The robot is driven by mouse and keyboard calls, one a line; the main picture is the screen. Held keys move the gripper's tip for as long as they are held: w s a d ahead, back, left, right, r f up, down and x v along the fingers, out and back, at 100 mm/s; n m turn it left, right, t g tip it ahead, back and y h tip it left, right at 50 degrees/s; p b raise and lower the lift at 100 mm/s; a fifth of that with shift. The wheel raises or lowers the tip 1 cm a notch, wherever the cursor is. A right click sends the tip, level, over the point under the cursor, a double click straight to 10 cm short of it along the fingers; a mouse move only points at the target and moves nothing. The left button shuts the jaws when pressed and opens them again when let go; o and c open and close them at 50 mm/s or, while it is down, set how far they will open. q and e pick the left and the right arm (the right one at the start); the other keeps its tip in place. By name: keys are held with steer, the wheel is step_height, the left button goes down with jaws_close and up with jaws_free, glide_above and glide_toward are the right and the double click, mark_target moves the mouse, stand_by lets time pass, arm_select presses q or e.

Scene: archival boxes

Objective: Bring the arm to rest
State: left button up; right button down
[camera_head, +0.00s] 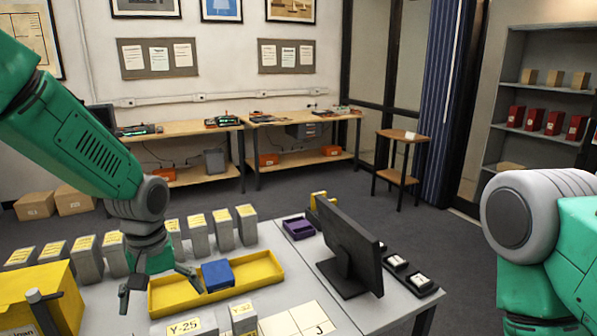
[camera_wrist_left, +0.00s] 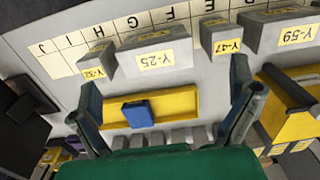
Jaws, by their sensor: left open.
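My left arm comes in from the upper left, and its gripper (camera_head: 157,284) hangs over the left end of a yellow tray (camera_head: 265,276). The fingers are spread apart with nothing between them. In the left wrist view the gripper (camera_wrist_left: 165,105) frames the yellow tray (camera_wrist_left: 180,104) from above. A blue box (camera_head: 217,275) sits in the tray, apart from the fingers; it also shows in the left wrist view (camera_wrist_left: 137,114). My right arm shows at the right edge, but its gripper is out of view.
Grey labelled boxes, including Y-25 (camera_head: 186,327) and Y-32 (camera_head: 243,319), stand near the tray. More grey boxes (camera_head: 198,235) line up behind it. A monitor (camera_head: 350,245) and purple bin (camera_head: 299,229) stand right. A yellow container (camera_head: 55,290) stands left.

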arm_select(q)
steer(key=s+f+m+b, duration=0.1)
steer(key=s+f+b, duration=0.1)
steer(key=s+f, duration=0.45)
steer(key=s+f+m+b, duration=0.15)
steer(key=s+f, duration=0.25)
steer(key=f, duration=0.6)
steer(key=s+f+m+b, duration=0.1)
steer(key=s+f+b, duration=0.1)
steer(key=s+f, duration=0.45)
steer(key=s+a+f+m+b, duration=0.2)
steer(key=s+f+b, duration=0.2)
steer(key=s+f, duration=0.7)
steer(key=s, duration=0.3)
steer(key=shift+s+a+t+b, duration=0.2)
steer(key=shift+a+t+b, duration=0.1)
steer(key=shift+a, duration=0.1)
arm_select(e)
step_height(320, 180, down, 10)
steer(key=shift+s, duration=0.2)
